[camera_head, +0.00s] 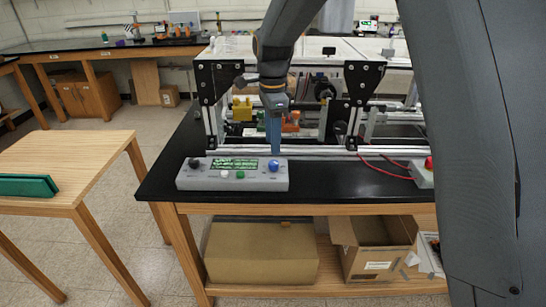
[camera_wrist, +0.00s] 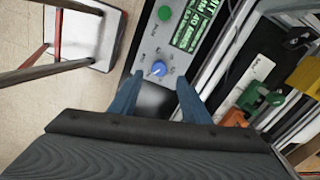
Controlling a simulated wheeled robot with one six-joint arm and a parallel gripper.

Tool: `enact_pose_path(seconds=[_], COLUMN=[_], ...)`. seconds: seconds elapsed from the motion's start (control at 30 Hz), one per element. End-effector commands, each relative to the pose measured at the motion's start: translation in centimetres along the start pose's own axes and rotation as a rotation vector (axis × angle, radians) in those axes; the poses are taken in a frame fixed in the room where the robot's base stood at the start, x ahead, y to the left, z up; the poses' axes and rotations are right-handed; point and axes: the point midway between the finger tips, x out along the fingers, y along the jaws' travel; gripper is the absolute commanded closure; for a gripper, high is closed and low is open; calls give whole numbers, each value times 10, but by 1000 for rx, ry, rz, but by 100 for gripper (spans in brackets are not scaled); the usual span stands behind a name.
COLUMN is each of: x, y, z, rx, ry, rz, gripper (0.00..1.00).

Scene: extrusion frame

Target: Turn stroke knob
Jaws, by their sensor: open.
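A grey control box (camera_head: 232,183) lies near the front edge of the black bench, with a green-lit display (camera_head: 235,164). A blue knob (camera_head: 273,165) is at its right end and a black knob (camera_head: 195,163) at its left end. I cannot read which is labelled stroke. My gripper (camera_head: 274,149) points down just above the blue knob. In the wrist view, my gripper (camera_wrist: 159,82) is open and empty, with its blue fingers on either side of the view towards the blue knob (camera_wrist: 159,68). The fingers look apart from the knob.
An extrusion frame (camera_head: 290,150) stands just behind the box, with yellow (camera_head: 242,110) and orange (camera_head: 291,121) parts inside. A box with a red button (camera_head: 428,164) and red cables is at right. White (camera_head: 225,174) and green (camera_head: 240,174) buttons sit between the knobs.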

Motion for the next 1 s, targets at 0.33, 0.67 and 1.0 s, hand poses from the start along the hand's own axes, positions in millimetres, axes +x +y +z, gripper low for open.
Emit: enact_pose_path(seconds=[0.33,0.67,1.0], x=[51,70,70], y=[2,1,1], z=[0,-1,-1], rx=[-1,-2,-2], ry=[0,0,0], rz=[4,0,0], gripper=[57,57,86])
